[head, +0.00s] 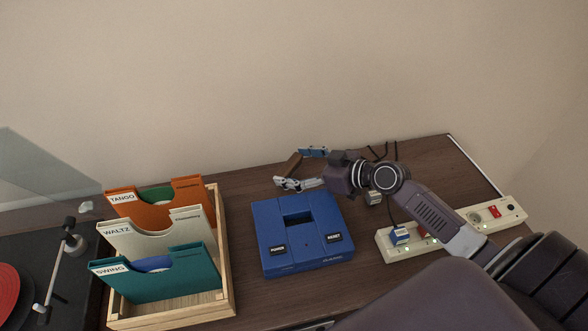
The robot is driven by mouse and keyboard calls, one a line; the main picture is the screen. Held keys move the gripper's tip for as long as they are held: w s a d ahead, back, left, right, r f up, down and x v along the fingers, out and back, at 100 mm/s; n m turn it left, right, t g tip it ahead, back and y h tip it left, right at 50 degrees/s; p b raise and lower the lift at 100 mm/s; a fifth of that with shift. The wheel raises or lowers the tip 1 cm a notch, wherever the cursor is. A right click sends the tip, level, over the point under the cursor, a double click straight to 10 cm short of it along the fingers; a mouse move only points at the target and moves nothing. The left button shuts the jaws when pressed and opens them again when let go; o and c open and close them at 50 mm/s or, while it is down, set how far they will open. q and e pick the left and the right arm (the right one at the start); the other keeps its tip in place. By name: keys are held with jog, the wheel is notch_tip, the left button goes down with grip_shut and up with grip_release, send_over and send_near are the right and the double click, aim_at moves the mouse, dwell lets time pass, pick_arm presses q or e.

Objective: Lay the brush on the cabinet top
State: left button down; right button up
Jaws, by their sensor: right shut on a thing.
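The wooden cabinet top (380,235) runs across the head view below the wall. My right gripper (302,168) reaches in from the lower right and is over the back part of the cabinet top, behind the blue console. It is shut on the brush (292,165), whose brown, wood-coloured part shows between the two fingers. The rest of the brush is hidden or too small to make out. I cannot tell whether the brush touches the cabinet top. My left gripper is not in view.
A blue console (300,262) with labelled buttons stands in front of the gripper. A wooden crate (228,265) with several record sleeves is left of it. A turntable (40,275) is far left. A power strip (515,208) lies under my right arm. Bare wood shows between crate and gripper.

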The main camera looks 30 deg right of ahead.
jog(key=shift+f, duration=0.65)
